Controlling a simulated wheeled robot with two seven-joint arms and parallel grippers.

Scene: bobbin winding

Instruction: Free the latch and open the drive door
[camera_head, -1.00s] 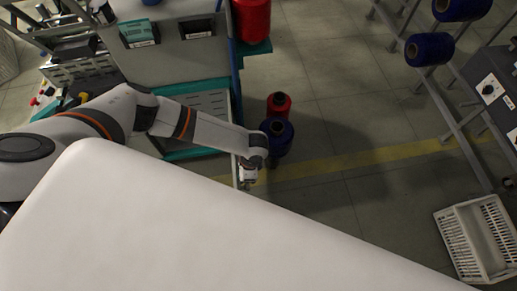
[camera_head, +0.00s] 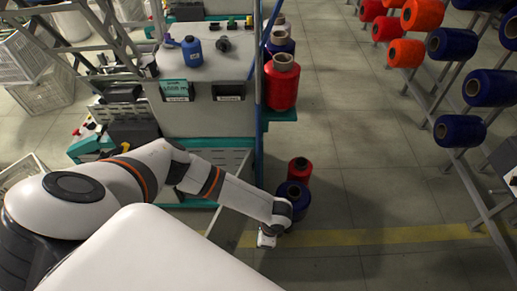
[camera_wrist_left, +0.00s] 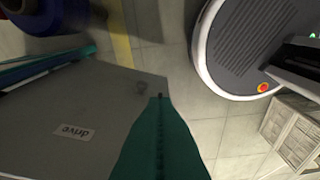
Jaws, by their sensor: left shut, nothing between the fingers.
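The drive door is a grey panel standing out from the front of the machine cabinet (camera_head: 205,110). In the left wrist view the door (camera_wrist_left: 95,100) fills the left side, with a "drive" label (camera_wrist_left: 75,131) upside down. My left gripper (camera_head: 267,240) is low, to the right of the door, on the labelled side. In the wrist view its teal fingers (camera_wrist_left: 160,98) are shut and empty, with tips close by the latch corner; touching cannot be told. My right gripper is not in view.
Blue (camera_head: 293,199) and red (camera_head: 299,171) spools stand on the floor just beyond my left gripper. A red spool (camera_head: 282,85) is on the cabinet's side shelf. A spool rack (camera_head: 459,131) stands at the right. The floor (camera_head: 385,190) between is clear.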

